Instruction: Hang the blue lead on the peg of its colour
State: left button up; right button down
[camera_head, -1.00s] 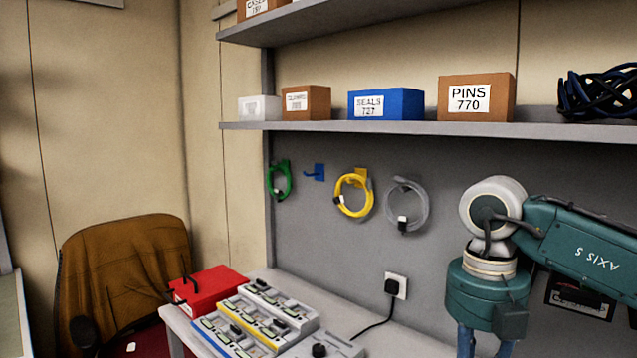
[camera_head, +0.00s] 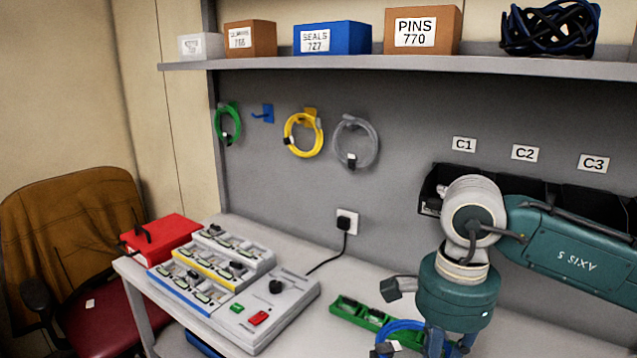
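The blue lead (camera_head: 398,326) is a coil at the bottom edge, partly cut off, over or beside a green tray. The blue peg (camera_head: 263,113) is on the grey back panel, between the green lead (camera_head: 228,122) and the yellow lead (camera_head: 303,135); nothing hangs on it. My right gripper (camera_head: 446,346) points down right beside the blue lead. Its fingertips are cut off by the frame, so I cannot tell whether it grips the lead. My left gripper is not in view.
A grey lead (camera_head: 355,142) hangs right of the yellow one. A shelf (camera_head: 380,62) with boxes is above the pegs. On the bench are a red box (camera_head: 160,236), a control panel with module racks (camera_head: 268,315), and a green tray (camera_head: 360,314). A socket (camera_head: 347,220) holds a plug.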

jog(key=s+f+n, duration=0.1)
jog(key=n, duration=0.3)
jog(key=s+f+n, duration=0.1)
jog(key=s+n, duration=0.1)
jog(key=n, duration=0.3)
jog(key=s+d+f+n, duration=0.1)
jog(key=n, duration=0.4)
jog(key=shift+s+d+f, duration=0.1)
jog(key=shift+s, duration=0.05)
